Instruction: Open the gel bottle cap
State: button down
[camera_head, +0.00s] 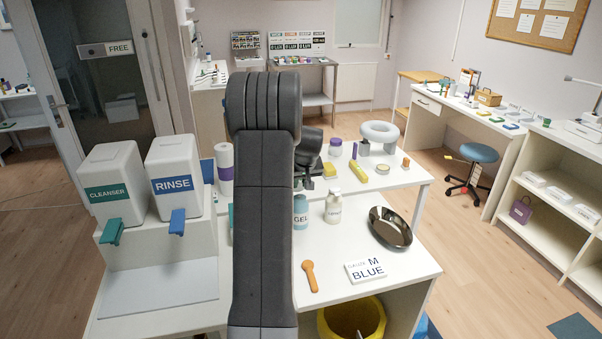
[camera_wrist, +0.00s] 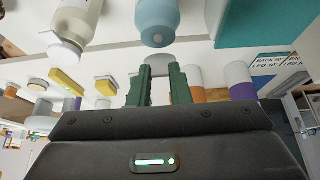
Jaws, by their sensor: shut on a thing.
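The gel bottle (camera_head: 300,216), light blue with a GEL label, stands on the white table, partly hidden by my arm in the head view. In the wrist view the bottle (camera_wrist: 157,14) hangs from the top of the picture, its rounded top with a small round opening facing my gripper. My gripper (camera_wrist: 160,75) points at that top. A small pale piece, seemingly the cap (camera_wrist: 158,61), shows between the green fingertips, which are shut on it. It looks apart from the bottle, though the gap is hard to judge. My arm hides much of the gripper in the head view.
A white bottle (camera_head: 333,207) stands close right of the gel bottle. A dark pan (camera_head: 390,228), an orange spoon (camera_head: 310,276) and a BLUE card (camera_head: 371,270) lie nearby. CLEANSER (camera_head: 115,184) and RINSE (camera_head: 178,178) dispensers stand left. The table's front middle is mostly clear.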

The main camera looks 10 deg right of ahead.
jog(key=g+p, duration=0.1)
jog(key=w+g+p, duration=0.1)
jog(key=g+p, duration=0.1)
jog(key=shift+w+r, duration=0.25)
jog(key=shift+w, duration=0.05)
jog(key=g, duration=0.1)
jog(key=w+g+p, duration=0.1)
jog(key=shift+w+f+g, duration=0.2)
jog(key=shift+w+g, duration=0.1)
jog(key=shift+g, duration=0.1)
jog(key=shift+w+f+g, duration=0.2)
jog(key=shift+w+g, duration=0.45)
jog(key=shift+g, duration=0.65)
jog(key=shift+w+a, duration=0.1)
jog(key=c, duration=1.5)
grip_release()
jog(key=shift+o, duration=0.9)
jog(key=shift+w, duration=0.1)
jog(key=shift+r, duration=0.1)
jog(key=shift+r, duration=0.1)
